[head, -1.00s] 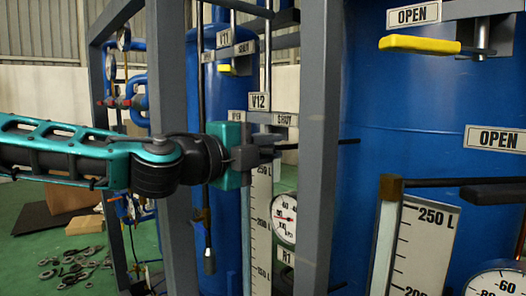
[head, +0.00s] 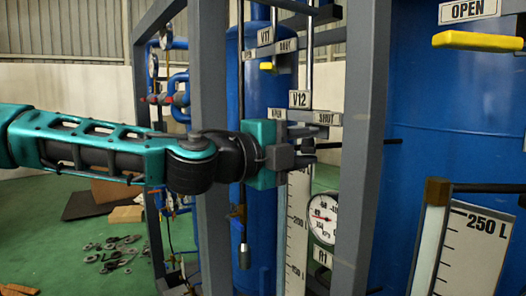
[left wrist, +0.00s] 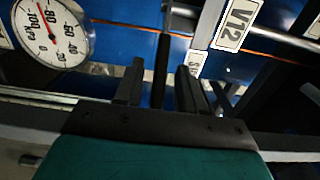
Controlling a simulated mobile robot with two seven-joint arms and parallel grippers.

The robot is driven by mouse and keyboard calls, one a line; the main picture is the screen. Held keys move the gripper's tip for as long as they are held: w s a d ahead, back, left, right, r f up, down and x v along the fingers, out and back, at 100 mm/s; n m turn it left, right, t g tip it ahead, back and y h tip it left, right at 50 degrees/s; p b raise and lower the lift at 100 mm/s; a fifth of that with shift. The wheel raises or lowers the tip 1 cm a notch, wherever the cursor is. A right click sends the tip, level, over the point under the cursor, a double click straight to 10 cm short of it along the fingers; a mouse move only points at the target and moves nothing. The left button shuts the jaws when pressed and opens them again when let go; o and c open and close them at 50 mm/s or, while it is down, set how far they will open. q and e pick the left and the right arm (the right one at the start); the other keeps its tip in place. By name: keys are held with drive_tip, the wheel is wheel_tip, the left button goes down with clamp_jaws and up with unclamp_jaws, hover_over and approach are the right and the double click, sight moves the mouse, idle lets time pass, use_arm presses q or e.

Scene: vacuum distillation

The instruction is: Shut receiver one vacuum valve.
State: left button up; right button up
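The V12 tag (head: 300,99) stands above an OPEN/SHUT plate (head: 327,118) on the vacuum line, with the R1 tag (head: 321,257) lower down. My left gripper (head: 308,153) is just below that plate in the head view. In the left wrist view its two fingers (left wrist: 160,92) are apart, with a dark bar (left wrist: 161,70), seemingly the valve lever, between them. Slim gaps show on both sides of the bar. The V12 tag also shows in the left wrist view (left wrist: 236,25). The lever is mostly hidden by the gripper in the head view. My right gripper is not in view.
A grey frame post (head: 362,150) stands close to the right of my left gripper; another (head: 208,110) is behind its arm. A round gauge (head: 322,218) and level scale (head: 297,225) are below. A yellow handle (head: 478,41) is at upper right. Loose parts (head: 115,250) lie on the floor.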

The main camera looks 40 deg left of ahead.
use_arm(q)
drive_tip(key=b+v, duration=0.4)
drive_tip(key=v, duration=0.7)
drive_tip(key=shift+s, duration=0.2)
idle(0.7)
idle(0.3)
